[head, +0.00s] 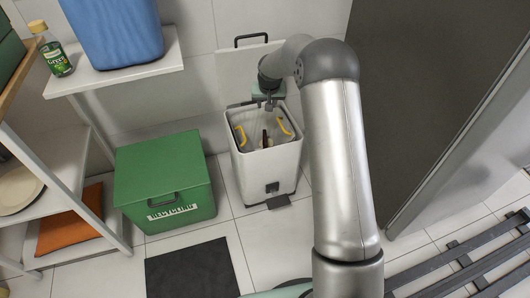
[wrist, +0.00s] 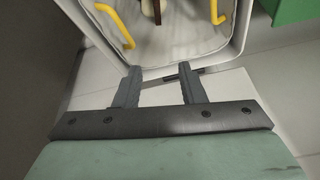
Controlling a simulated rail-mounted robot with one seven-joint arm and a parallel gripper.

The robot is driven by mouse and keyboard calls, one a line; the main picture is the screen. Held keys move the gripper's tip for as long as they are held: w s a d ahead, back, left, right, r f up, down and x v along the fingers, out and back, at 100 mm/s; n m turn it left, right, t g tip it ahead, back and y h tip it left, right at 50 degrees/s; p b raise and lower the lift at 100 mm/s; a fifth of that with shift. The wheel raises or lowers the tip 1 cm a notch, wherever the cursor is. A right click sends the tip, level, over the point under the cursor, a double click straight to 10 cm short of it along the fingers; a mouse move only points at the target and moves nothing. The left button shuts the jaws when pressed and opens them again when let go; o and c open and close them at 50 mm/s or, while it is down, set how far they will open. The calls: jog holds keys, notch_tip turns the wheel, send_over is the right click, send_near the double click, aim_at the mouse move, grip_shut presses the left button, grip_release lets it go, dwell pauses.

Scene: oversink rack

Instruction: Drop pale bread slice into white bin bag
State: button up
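The white bin bag (head: 255,131) lines an open white bin (head: 268,177) on the floor; it fills the top of the wrist view (wrist: 180,45). Yellow handles (head: 285,127) show at both sides of its mouth. Inside lies a small brown and pale item (head: 266,141), also cut off at the top edge of the wrist view (wrist: 151,10). It may be the pale bread slice, but I cannot tell for sure. My gripper (head: 269,106) is above the bin's rear rim. In the wrist view (wrist: 160,78) its fingers are apart with nothing between them.
The bin's raised lid (head: 232,75) stands behind my gripper. A green recycling box (head: 165,180) is left of the bin. A shelf with a blue container (head: 115,35) is at upper left. A dark panel (head: 425,90) and slatted rack (head: 465,262) are on the right.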

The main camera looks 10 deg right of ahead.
jog(key=p+v, duration=0.1)
jog(key=v, duration=0.7)
jog(key=shift+p, duration=0.35)
jog(key=s+r+n+g+p, duration=0.1)
jog(key=s+r+g+p, duration=0.1)
jog(key=s+r+p, duration=1.8)
jog(key=s+r+g+p, duration=0.1)
jog(key=s+r+p, duration=0.4)
jog(key=s+r, duration=0.3)
jog(key=s+r+g+p, duration=0.1)
jog(key=s+r+p, duration=0.4)
jog(key=s, duration=1.1)
notch_tip(320, 180, up, 4)
jog(key=shift+a+f+n, duration=0.15)
jog(key=shift+a+n, duration=0.15)
jog(key=shift+a, duration=0.2)
